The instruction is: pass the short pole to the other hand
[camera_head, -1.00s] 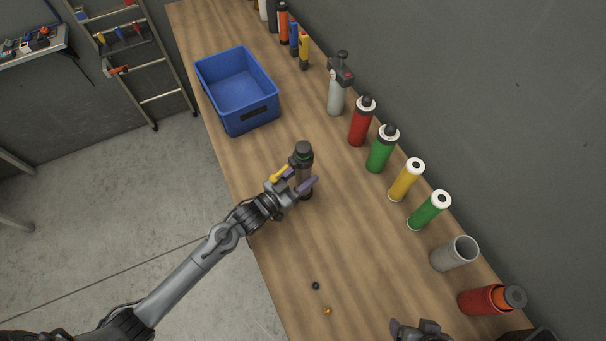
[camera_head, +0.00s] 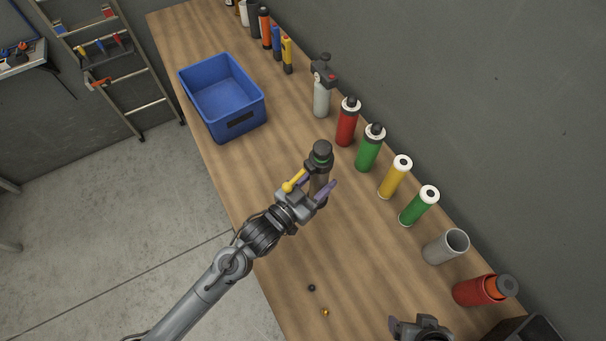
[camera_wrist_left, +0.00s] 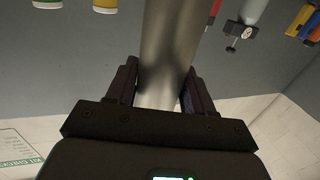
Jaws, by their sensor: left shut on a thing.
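The short pole (camera_head: 320,181) is a dark grey cylinder with a black top and a thin green ring. It stands roughly upright in my left gripper (camera_head: 314,192), whose purple-padded fingers close around its middle. In the left wrist view the pole shows as a smooth metal shaft (camera_wrist_left: 167,45) between the two fingers (camera_wrist_left: 158,90). Its lower end is mostly hidden by the gripper, so I cannot tell its gap to the bench. Part of my right gripper (camera_head: 420,328) shows at the bottom edge, apart from the pole; its jaws are unclear.
The wooden bench (camera_head: 285,250) carries a blue bin (camera_head: 225,98) at upper left. A row of canisters, among them a red one (camera_head: 347,122) and a grey open tube (camera_head: 446,247), lines the wall side. Two small pieces (camera_head: 311,288) lie near the front.

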